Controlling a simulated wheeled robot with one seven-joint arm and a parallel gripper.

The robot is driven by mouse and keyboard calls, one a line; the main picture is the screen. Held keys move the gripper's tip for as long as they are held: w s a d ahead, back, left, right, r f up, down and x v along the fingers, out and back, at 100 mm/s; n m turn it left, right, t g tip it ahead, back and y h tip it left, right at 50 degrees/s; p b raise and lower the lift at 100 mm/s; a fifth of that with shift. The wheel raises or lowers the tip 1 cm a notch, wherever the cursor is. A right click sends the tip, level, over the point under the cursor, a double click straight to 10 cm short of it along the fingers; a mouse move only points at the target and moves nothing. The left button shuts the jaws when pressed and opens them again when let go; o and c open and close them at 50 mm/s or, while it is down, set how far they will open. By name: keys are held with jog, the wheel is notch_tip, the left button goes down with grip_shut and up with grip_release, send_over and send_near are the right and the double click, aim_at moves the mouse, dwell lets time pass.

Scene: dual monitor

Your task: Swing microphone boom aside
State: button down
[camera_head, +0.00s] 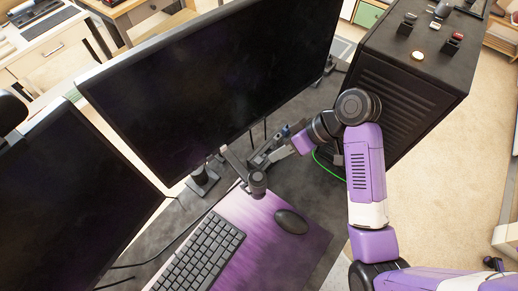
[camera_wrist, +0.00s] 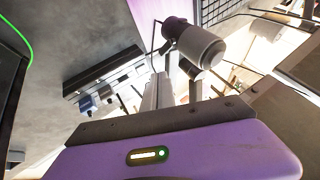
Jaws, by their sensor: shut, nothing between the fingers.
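The microphone (camera_head: 257,183) is a dark grey cylinder above the back edge of the purple desk mat. Its thin grey boom (camera_head: 235,162) runs from it up and left, in front of the large monitor. In the wrist view the microphone (camera_wrist: 199,45) is large, above the fingers. My gripper (camera_head: 262,158) reaches in from the right, close beside the boom and microphone. It is shut with nothing in it. I cannot tell whether it touches the boom. Part of the boom is hard to separate from my fingers in both views.
The large monitor (camera_head: 215,75) stands behind my gripper, and a second monitor (camera_head: 75,205) at left. A keyboard (camera_head: 200,255) and mouse (camera_head: 291,221) lie on the purple mat (camera_head: 262,242). The black computer case (camera_head: 400,95) stands close to my arm at right.

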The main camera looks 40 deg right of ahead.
aim_at(236, 167)
jog(key=x, duration=0.9)
jog(key=shift+w+a+f, duration=0.15)
jog(key=shift+a+f, duration=0.05)
